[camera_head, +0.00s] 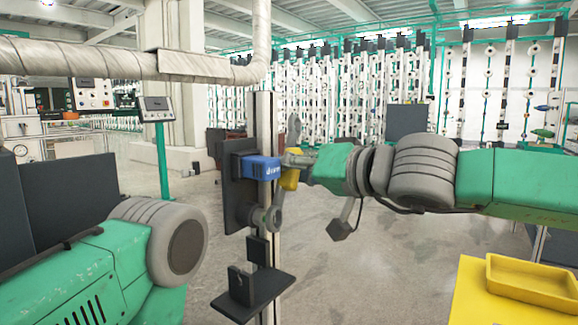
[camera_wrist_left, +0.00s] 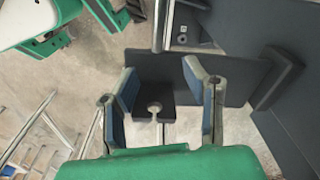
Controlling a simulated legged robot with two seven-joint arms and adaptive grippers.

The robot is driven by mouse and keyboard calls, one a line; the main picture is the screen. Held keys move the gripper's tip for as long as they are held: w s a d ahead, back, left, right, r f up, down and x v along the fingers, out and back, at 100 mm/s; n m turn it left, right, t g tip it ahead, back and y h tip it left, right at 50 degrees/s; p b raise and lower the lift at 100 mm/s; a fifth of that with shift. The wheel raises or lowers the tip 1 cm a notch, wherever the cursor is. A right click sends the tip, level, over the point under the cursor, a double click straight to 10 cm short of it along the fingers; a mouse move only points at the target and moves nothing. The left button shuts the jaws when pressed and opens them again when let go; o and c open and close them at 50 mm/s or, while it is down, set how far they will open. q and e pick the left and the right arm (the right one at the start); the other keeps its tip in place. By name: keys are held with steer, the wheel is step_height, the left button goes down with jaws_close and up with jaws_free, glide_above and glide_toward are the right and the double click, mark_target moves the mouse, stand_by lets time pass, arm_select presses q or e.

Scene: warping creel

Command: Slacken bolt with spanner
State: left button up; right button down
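A grey spanner-like piece with a round end (camera_head: 263,219) shows low on the upright post (camera_head: 265,120) in the head view. I cannot tell whether its round end sits around a bolt. A blue block (camera_head: 261,168) and a yellow piece (camera_head: 290,179) are just above it. My right gripper (camera_head: 292,160) is at these pieces; what its fingers hold is unclear. My left gripper (camera_wrist_left: 160,82) is open in the left wrist view, its two blue-padded fingers wide apart. A small pale round-headed piece (camera_wrist_left: 155,107) shows between and beyond them. The left fingers are outside the head view.
A dark ledge (camera_head: 268,284) juts from the post's lower part. A yellow tray (camera_head: 530,280) stands at the lower right. Dark panels (camera_head: 75,197) stand at the left. A pale pipe (camera_head: 110,62) crosses the upper left. Creel racks fill the background beyond open floor.

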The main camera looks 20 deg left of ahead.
arm_select(q)
steer(key=shift+f, duration=0.15)
arm_select(e)
steer(key=shift+d+f, duration=0.1)
steer(key=shift+d, duration=0.2)
steer(key=shift+v, duration=1.55)
steer(key=shift+w+f, duration=0.1)
steer(key=shift+f, duration=0.1)
